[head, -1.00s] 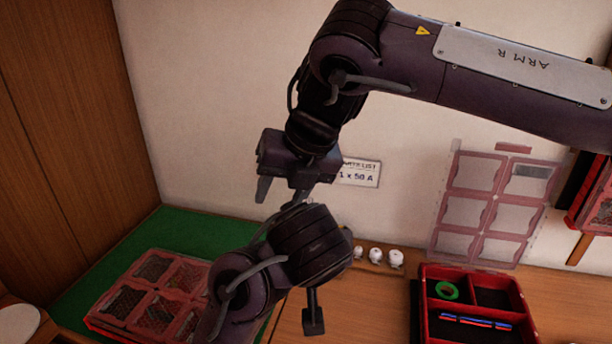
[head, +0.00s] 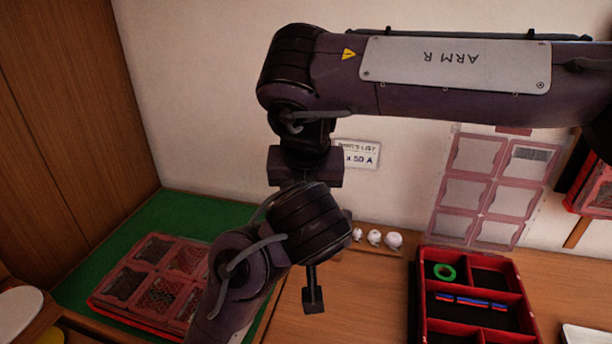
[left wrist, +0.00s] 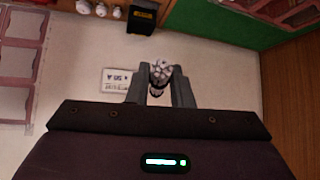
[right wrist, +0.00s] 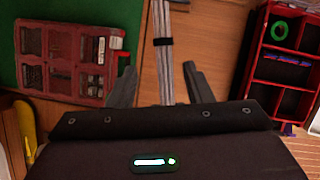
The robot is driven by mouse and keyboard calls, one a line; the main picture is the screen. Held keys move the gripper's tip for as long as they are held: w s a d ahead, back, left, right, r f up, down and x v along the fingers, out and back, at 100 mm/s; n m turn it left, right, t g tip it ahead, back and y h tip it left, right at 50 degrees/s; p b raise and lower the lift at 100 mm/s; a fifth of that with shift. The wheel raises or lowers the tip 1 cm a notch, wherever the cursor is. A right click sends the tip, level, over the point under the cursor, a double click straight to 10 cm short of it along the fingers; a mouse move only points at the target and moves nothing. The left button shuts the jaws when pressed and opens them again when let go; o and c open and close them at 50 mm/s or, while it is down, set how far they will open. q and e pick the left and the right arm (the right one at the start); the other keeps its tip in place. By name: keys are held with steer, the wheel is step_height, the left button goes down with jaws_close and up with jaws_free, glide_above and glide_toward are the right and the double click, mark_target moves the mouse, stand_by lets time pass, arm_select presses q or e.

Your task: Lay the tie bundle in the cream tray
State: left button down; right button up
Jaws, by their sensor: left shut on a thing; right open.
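The tie bundle (left wrist: 160,72) shows end-on in the left wrist view, a pale cluster of ends between the fingers of my left gripper (left wrist: 159,84), which is shut on it. In the right wrist view the bundle (right wrist: 164,75) is a long pale strip with a black band. There my right gripper (right wrist: 159,68) is open, one finger on each side of the strip; I cannot tell whether it is between them in depth. A pale tray (head: 588,334), perhaps the cream tray, is cut off at lower right.
A red divided box (head: 470,256) with a green ring stands right of centre. A red compartment case (head: 150,285) lies on the green mat (head: 190,215) at left. Small white knobs (head: 375,237) stand by the wall. Bare wooden table (head: 365,300) lies between.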

steer(key=shift+x, duration=1.1)
steer(key=c, duration=0.9)
arm_select(q)
steer(key=c, duration=1.2)
jaws_free()
arm_select(e)
jaws_close()
arm_select(q)
steer(key=shift+s, duration=0.15)
